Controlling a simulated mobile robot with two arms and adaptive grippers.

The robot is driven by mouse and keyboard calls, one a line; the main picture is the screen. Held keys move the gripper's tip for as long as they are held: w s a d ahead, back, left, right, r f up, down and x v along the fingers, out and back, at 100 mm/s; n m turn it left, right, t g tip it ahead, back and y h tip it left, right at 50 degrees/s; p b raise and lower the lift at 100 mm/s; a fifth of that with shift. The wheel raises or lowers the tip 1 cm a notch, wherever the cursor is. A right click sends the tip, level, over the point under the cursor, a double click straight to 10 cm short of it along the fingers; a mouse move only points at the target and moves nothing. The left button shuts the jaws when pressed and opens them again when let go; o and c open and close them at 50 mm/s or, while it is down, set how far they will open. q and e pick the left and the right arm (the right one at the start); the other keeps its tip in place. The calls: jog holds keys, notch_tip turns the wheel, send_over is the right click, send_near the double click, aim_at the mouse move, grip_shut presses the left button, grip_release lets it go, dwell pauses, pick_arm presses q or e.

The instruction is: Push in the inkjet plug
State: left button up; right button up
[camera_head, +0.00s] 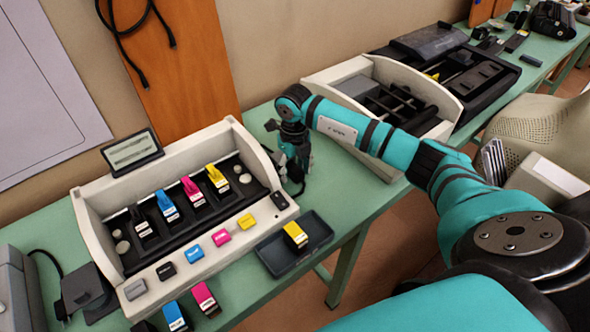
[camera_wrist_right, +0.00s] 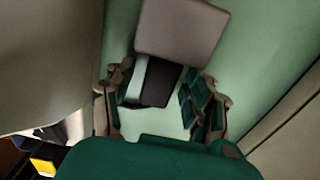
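My right gripper (camera_head: 297,160) points down behind the right end of the white inkjet case (camera_head: 236,131), over the green table. In the right wrist view, the gripper (camera_wrist_right: 163,105) has its two fingers spread apart. A small dark block (camera_wrist_right: 160,82), perhaps the plug, lies between them, beside a grey-brown box (camera_wrist_right: 180,30). I cannot tell whether the fingers touch the block. My left gripper is not in view.
The inkjet case holds several coloured cartridges. A dark tray (camera_head: 285,258) with a yellow cartridge (camera_head: 296,235) stands in front of it. A second white case (camera_head: 318,77) stands to the right of the gripper, leaving a narrow strip of bare table between the cases.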

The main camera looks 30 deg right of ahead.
aim_at(294, 168)
jog(key=shift+s+r, duration=0.1)
jog(key=shift+r, duration=0.05)
notch_tip(294, 168, up, 12)
dwell(0.5)
dwell(0.5)
